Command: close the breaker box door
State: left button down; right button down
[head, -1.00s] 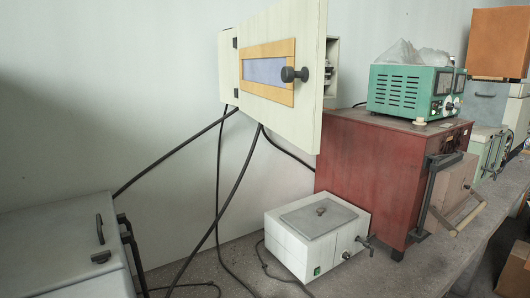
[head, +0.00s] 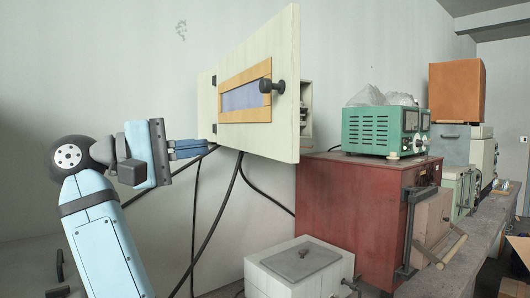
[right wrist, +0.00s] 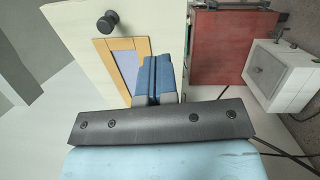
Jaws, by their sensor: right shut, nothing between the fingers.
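The breaker box door (head: 285,40) is a cream panel standing open on the wall, with an orange-framed window (head: 245,97) and a dark round knob (head: 272,86). Part of the box (head: 306,100) shows behind its right edge. In the right wrist view the door (right wrist: 75,35) and knob (right wrist: 107,22) are beyond the fingers. My right gripper (head: 205,148) is shut and empty, left of the door near its lower hinge side. In the wrist view its fingertips (right wrist: 160,62) overlap the window's lower end; whether they touch cannot be told. My left gripper is not in view.
Black cables (head: 225,205) hang below the box. A red cabinet (head: 345,205) with a green instrument (head: 375,130) on top stands to the right. A white lidded box (head: 265,275) sits on the bench below.

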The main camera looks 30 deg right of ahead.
aim_at(285, 141)
jog(key=shift+m+t+y, duration=0.4)
jog(key=s+d, duration=0.1)
jog(key=d, duration=0.3)
jog(key=s+d+p, duration=0.1)
jog(key=d, duration=0.3)
jog(key=s+d+r+p, duration=0.1)
jog(key=d, duration=0.3)
jog(key=shift+d, duration=0.25)
jog(key=shift+d+f, duration=0.1)
jog(key=shift+d, duration=0.1)
jog(key=shift+d, duration=0.15)
